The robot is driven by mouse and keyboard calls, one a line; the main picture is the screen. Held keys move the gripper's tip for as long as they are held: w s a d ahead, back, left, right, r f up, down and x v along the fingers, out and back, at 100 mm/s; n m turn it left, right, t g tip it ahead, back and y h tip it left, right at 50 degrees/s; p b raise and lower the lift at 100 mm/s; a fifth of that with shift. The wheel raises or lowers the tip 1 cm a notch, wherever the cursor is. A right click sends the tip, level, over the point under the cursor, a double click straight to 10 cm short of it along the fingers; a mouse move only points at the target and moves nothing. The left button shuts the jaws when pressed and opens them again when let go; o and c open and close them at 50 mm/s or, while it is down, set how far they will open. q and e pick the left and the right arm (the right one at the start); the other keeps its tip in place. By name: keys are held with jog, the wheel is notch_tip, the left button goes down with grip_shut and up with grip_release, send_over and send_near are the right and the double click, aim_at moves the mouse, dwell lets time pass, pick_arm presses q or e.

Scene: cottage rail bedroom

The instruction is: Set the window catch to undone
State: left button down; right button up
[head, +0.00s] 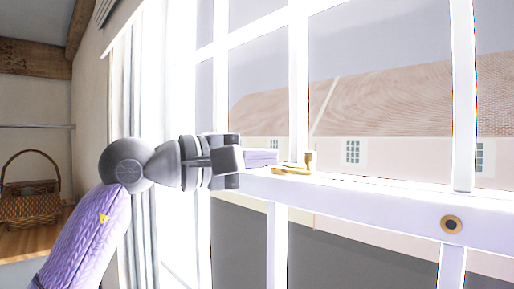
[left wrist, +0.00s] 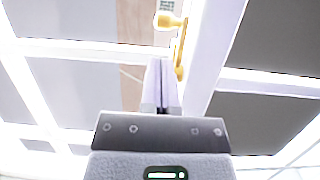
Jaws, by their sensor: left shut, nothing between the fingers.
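The window catch (head: 293,167) is a small brass fitting with an upright knob, on the white middle rail of the window. It also shows in the left wrist view (left wrist: 178,45), with its knob at the upper left of the brass plate. My left gripper (head: 262,158) is shut and empty. Its pale fingers (left wrist: 161,84) point at the catch, with the tips just short of it or close beside it; I cannot tell whether they touch. My right gripper is in neither view.
The white window rail (head: 375,205) runs across to the right, with a round brass-ringed fitting (head: 451,224) on it. White glazing bars (head: 298,75) stand above. A wicker basket (head: 30,200) sits on a wooden surface at the far left.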

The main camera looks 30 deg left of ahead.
aim_at(292, 178)
pick_arm(q)
jog(key=p+x, duration=0.1)
jog(key=x, duration=0.4)
jog(key=shift+r+p, duration=0.15)
jog(key=shift+p, duration=0.2)
jog(key=shift+w+d, duration=0.35)
jog(key=shift+w, duration=0.05)
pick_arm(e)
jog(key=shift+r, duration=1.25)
